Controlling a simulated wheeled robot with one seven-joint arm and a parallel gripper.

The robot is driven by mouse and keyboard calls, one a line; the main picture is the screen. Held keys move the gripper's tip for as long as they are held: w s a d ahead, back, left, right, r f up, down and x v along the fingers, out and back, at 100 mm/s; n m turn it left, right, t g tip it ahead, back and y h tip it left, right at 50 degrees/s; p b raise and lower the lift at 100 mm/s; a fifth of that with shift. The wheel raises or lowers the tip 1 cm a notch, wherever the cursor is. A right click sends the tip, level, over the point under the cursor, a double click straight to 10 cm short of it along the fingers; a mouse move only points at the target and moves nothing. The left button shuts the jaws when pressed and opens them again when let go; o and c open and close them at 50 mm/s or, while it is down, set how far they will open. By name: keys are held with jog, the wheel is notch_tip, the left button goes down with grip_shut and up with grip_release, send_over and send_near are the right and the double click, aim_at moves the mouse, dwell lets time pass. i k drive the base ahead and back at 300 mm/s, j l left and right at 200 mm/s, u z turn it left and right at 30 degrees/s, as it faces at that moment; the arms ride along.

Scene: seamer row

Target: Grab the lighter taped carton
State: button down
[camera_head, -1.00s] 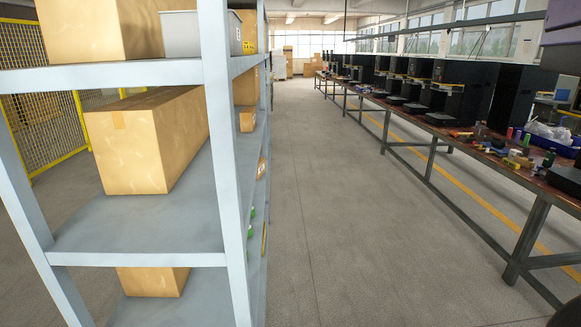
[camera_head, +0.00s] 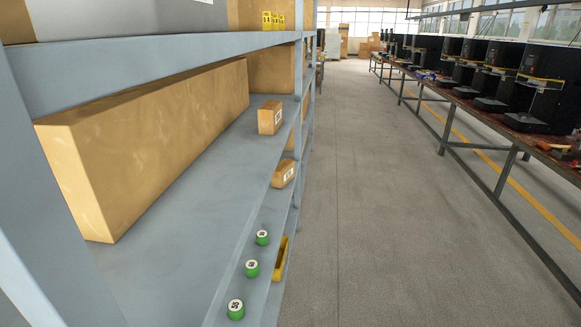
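A long tan carton (camera_head: 160,140) lies on the middle shelf of the grey rack at the left. A small tan carton with a white label (camera_head: 269,118) stands beyond it near the shelf's aisle edge. Another small tan box with a label (camera_head: 284,174) sits lower, by the aisle side. A larger carton (camera_head: 272,70) stands farther back, partly hidden by the rack. I cannot tell which carton is the lighter taped one; no tape shows clearly. My gripper is not in view.
The grey rack (camera_head: 165,60) fills the left side, close to me. The aisle floor (camera_head: 360,200) is clear. A long workbench (camera_head: 470,118) with black machines runs along the right.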

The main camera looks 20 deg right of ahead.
aim_at(284, 172)
jog(key=i+l, duration=1.35)
jog(key=i+l+u, duration=0.15)
jog(key=u, duration=0.3)
jog(key=i+l+u, duration=0.1)
jog(key=u, duration=0.3)
jog(key=i+l+u, duration=0.1)
jog(key=l+u, duration=0.15)
jog(key=u, duration=0.2)
jog(key=l+u, duration=0.25)
jog(key=u, duration=0.2)
jog(key=l+u, duration=0.2)
jog(key=l, duration=0.5)
jog(key=l+u, duration=0.15)
jog(key=l, duration=0.55)
jog(key=l+u, duration=0.2)
jog(key=l, duration=0.5)
jog(key=k+l+u, duration=0.2)
jog(key=l, duration=0.45)
jog(key=k+l, duration=0.1)
jog(key=l, duration=0.4)
jog(key=k+l, duration=0.1)
jog(key=l, duration=0.4)
jog(key=i+j, duration=0.1)
